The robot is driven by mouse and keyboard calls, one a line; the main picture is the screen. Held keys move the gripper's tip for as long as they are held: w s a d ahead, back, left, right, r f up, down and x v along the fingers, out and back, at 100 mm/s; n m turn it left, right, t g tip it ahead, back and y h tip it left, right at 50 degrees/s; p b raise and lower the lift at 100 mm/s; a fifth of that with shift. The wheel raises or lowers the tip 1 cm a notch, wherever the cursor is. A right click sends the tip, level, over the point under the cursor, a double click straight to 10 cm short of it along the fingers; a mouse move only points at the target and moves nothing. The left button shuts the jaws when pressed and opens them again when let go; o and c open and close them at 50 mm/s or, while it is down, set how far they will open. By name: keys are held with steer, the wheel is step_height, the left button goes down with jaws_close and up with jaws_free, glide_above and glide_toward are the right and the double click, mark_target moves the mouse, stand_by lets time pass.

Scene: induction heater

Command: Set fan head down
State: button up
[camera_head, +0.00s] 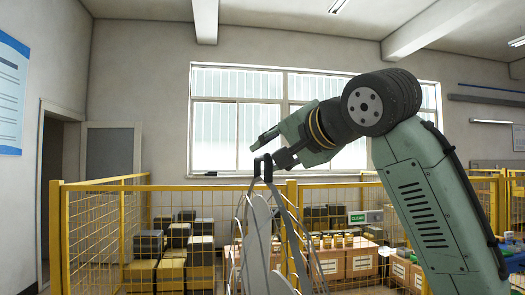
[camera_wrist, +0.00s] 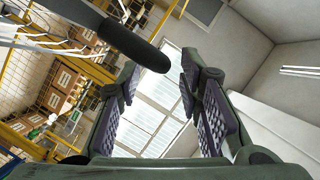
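The fan head (camera_head: 258,240) shows in the head view as a grey, narrow shape with curved wire bars and a black loop handle (camera_head: 262,167) at its top. What supports it from below is out of frame. My gripper (camera_head: 267,150) points left, just above the handle, with its fingers spread. In the wrist view, my gripper (camera_wrist: 160,72) is open with nothing clasped between its pads. The black handle (camera_wrist: 138,46) lies close to the left fingertip there, and part of the fan's wires (camera_wrist: 40,35) shows at upper left. Whether handle and finger touch, I cannot tell.
A yellow mesh fence (camera_head: 100,235) runs behind the fan head. Behind it are stacked black and yellow crates (camera_head: 172,270) and brown cartons (camera_head: 361,260). A green sign (camera_head: 357,217) hangs on the fence. The space left of the gripper is clear in front of the window.

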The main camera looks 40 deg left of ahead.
steer(key=shift+p+x, duration=0.4)
steer(key=shift+x, duration=1.55)
steer(key=shift+c, duration=0.4)
jaws_close()
